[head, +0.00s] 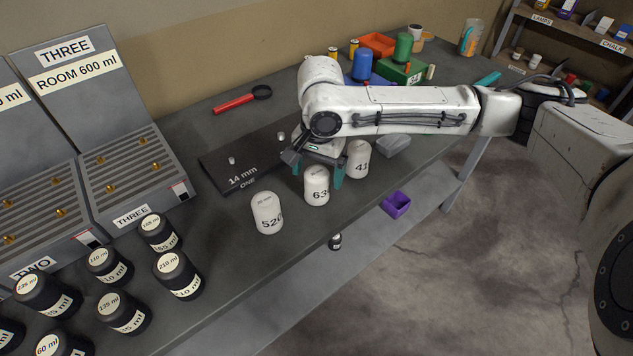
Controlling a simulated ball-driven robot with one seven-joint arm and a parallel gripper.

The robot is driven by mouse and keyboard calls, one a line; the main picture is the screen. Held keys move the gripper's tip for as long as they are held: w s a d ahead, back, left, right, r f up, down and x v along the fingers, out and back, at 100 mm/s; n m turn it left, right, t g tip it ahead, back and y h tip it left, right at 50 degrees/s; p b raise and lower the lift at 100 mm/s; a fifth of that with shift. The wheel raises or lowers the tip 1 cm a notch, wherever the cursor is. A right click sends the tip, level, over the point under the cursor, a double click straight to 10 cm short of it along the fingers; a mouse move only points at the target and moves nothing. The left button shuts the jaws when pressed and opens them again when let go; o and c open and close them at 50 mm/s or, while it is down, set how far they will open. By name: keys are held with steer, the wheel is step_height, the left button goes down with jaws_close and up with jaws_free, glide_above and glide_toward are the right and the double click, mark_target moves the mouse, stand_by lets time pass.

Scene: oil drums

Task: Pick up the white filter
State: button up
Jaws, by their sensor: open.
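Three white cylinders with black numbers stand near the front edge of the grey table. The left one (267,213) reads 520, the middle one (317,187) starts with 63, and the right one (357,159) starts with 41. My gripper (318,174) is open and points down at the middle white cylinder. One teal finger shows on its left and the other on its right. I cannot tell whether either finger touches it. The right cylinder is close beside the right finger, and my arm partly covers its top.
A dark plate marked 14 mm ONE (243,172) lies behind the cylinders. Black labelled jars (177,276) and grey racks (136,176) fill the left. A grey block (394,146) lies to the right. A purple bin (396,204) is beyond the front edge, lower down.

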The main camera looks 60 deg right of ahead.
steer(key=shift+f, duration=1.2)
steer(key=shift+c, duration=0.4)
steer(key=c, duration=1.2)
